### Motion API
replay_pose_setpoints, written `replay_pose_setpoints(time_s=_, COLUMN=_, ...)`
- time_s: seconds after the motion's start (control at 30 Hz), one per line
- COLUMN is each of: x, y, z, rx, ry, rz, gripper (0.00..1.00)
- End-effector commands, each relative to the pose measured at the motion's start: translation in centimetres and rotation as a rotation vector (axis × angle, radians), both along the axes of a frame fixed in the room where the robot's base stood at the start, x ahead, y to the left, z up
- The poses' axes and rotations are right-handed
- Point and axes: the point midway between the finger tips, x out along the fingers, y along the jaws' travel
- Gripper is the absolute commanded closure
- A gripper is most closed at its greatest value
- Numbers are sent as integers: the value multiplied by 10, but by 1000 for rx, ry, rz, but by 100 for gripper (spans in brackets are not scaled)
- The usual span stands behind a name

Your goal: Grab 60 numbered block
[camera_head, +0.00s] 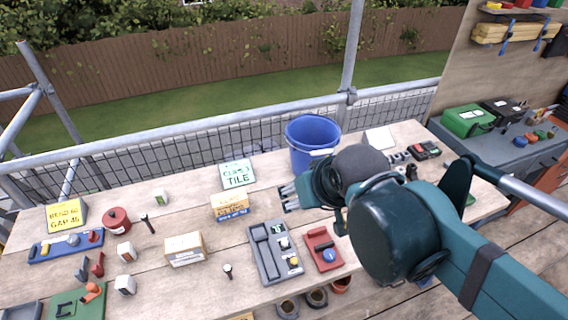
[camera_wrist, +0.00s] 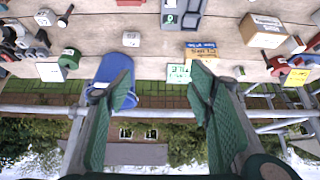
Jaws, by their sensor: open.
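Several small pale blocks are in view, but I cannot read a 60 on any of them. In the head view one pale block (camera_head: 126,251) and another (camera_head: 125,285) stand at the left, and a third (camera_head: 161,197) is farther back. In the wrist view a white block (camera_wrist: 131,39) sits near the blue bucket, with another (camera_wrist: 46,17) at the upper left. My gripper (camera_head: 291,196) is over the middle of the table, in front of the bucket. In the wrist view my gripper (camera_wrist: 162,87) is open, with nothing between its fingers.
The blue bucket (camera_head: 313,140) stands at the table's back edge. A tile sign (camera_head: 237,174), yellow box (camera_head: 231,206), cardboard box (camera_head: 185,249), grey device (camera_head: 275,252) and red device (camera_head: 323,248) surround the middle. Bare wood (camera_head: 210,277) shows at the front.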

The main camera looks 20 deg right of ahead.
Motion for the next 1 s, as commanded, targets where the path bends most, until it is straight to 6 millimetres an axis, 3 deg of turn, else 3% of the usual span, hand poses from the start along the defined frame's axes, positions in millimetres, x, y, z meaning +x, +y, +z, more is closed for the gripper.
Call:
replay_pose_setpoints(time_s=0.1, x=0, y=0, z=0, rx=0, ry=0, rz=0, gripper=62)
replay_pose_setpoints(time_s=0.57, x=3, y=-1, z=0, rx=-13, ry=7, rz=13, gripper=62)
replay_pose_setpoints(time_s=1.0, x=33, y=-10, z=-10, rx=-155, ry=95, rz=165, gripper=62)
